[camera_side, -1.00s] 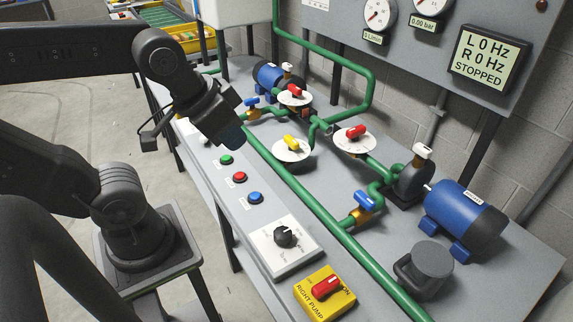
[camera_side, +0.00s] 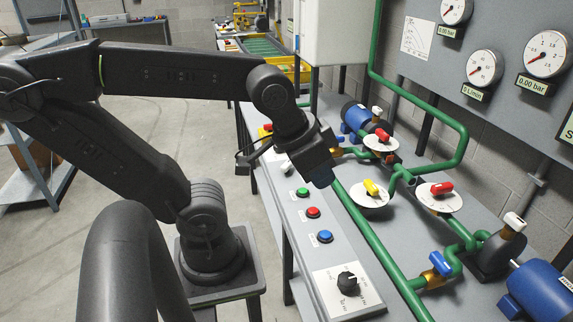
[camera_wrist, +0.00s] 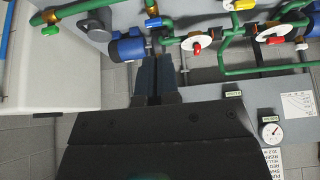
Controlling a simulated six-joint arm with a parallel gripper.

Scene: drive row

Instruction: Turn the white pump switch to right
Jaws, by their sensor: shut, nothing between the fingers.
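A black rotary switch (camera_side: 347,284) sits on a white plate (camera_side: 330,299) at the near end of the bench in the side view. The marks around it are too small to read. My gripper (camera_side: 321,180) is above the bench, beyond the colored buttons and well away from this switch. In the wrist view my gripper (camera_wrist: 157,78) has its fingers together, with nothing held. I cannot read which plate belongs to which pump.
Green (camera_side: 303,191), red (camera_side: 313,212) and blue (camera_side: 325,236) buttons line the bench front. Green pipes (camera_side: 371,235), valves with red handles (camera_side: 441,188) and a blue motor (camera_side: 543,292) stand at right. Gauges (camera_side: 484,67) hang on the wall panel.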

